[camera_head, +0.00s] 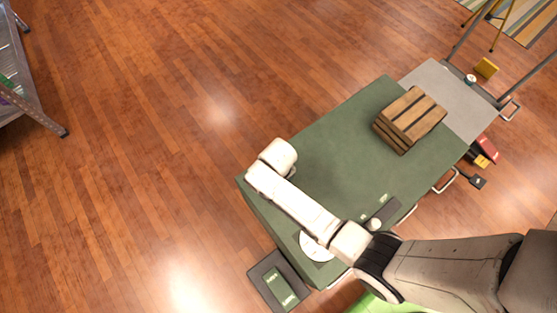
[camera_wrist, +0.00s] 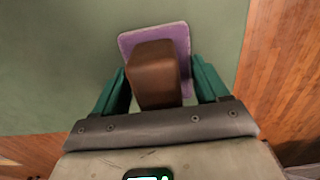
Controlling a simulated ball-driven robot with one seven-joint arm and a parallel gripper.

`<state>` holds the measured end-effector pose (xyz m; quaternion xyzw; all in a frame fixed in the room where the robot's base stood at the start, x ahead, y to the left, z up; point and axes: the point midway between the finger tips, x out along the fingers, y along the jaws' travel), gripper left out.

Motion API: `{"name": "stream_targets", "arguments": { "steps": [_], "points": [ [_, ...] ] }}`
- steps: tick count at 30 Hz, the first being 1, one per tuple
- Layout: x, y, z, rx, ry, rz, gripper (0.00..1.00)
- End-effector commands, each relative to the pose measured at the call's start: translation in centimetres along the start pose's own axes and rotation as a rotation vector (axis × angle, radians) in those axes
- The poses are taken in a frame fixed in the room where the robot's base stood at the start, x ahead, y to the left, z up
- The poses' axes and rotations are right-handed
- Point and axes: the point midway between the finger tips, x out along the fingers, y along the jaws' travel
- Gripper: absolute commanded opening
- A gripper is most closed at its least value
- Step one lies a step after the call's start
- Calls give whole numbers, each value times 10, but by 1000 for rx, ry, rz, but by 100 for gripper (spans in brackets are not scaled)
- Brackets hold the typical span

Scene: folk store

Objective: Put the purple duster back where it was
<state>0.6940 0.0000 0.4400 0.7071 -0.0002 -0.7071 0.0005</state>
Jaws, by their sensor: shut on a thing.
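The purple duster (camera_wrist: 176,34) shows in the wrist view as a flat purple pad with a brown block handle. My gripper (camera_wrist: 157,78) is closed around the brown handle, with a teal finger on each side. The pad lies in front of a plain green surface, near its right edge. I cannot tell whether the pad touches that surface. In the head view my arm reaches over the green-topped table (camera_head: 335,150) towards its left edge. The gripper and duster are hidden there beneath the arm's end.
A slatted wooden crate (camera_head: 410,118) stands towards the table's far end, beside a grey panel (camera_head: 450,95). A dark tray (camera_head: 384,212) lies near the right edge. Small items lie on the floor to the right. Wooden floor (camera_head: 150,150) is clear on the left.

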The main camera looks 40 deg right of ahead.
Motion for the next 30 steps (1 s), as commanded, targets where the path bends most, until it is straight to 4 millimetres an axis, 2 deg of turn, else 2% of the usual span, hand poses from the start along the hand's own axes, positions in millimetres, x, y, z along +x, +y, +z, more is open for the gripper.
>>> {"name": "stream_targets", "arguments": {
  "steps": [6,7,14,23,26,30],
  "points": [
    [3,0,0,0,0,0,41],
    [3,0,0,0,0,0,76],
    [2,0,0,0,0,0,98],
    [-1,0,0,0,0,0,99],
    [-10,0,0,0,1,0,99],
    [-35,0,0,0,2,0,99]
  ]
}}
